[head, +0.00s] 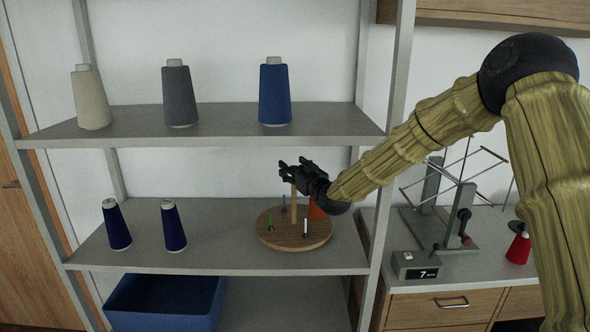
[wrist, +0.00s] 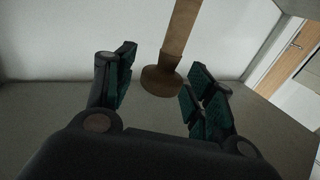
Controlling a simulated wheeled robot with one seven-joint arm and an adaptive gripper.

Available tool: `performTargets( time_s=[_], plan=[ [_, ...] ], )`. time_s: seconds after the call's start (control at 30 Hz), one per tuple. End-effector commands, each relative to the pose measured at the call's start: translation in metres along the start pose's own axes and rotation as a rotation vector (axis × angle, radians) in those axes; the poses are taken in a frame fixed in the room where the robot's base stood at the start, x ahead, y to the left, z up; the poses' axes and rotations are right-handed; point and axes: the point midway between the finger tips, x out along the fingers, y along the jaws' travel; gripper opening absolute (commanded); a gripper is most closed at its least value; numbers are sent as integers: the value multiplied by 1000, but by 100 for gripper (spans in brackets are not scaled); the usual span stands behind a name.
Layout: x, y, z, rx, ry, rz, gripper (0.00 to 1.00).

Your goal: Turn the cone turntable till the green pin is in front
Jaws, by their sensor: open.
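The round wooden turntable (head: 268,240) sits on the lower shelf, with a wooden post (head: 293,210) standing up from it. The green pin (head: 270,220) is at its left. A white pin (head: 305,227) is at the front right, and a bluish-grey pin (head: 284,204) is at the back. A red-orange cone (head: 316,211) is at the right, partly hidden by my gripper. My gripper (head: 290,169) is open at the upper part of the post. In the wrist view, the post's round wooden end (wrist: 160,82) shows between the open fingers (wrist: 157,92); contact cannot be told.
The upper shelf (head: 225,125) is close above my gripper and carries several cones. Two dark blue cones (head: 117,225) (head: 173,226) stand left of the turntable. A blue bin (head: 165,302) is below.

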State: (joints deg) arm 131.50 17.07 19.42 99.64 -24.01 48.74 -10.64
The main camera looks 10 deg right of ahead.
Motion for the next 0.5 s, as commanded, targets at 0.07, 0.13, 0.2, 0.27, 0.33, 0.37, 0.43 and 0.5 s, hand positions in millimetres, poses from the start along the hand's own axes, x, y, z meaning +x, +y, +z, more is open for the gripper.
performTargets(
  time_s=[0.07, 0.13, 0.2, 0.27, 0.33, 0.37, 0.43, 0.5],
  plan=[
    [-3, 0, 0, 0, 0, 0, 54],
    [-8, 1, 0, 0, 0, 1, 54],
    [-16, 1, 0, 0, -1, 1, 54],
    [-26, 1, 0, 0, -1, 1, 54],
    [-38, 1, -1, 0, 0, 1, 54],
    [-44, 0, 0, 1, -1, 0, 54],
    [-57, 0, 0, 1, -1, 0, 54],
    [-70, 1, 0, 1, -1, 0, 54]
  ],
)
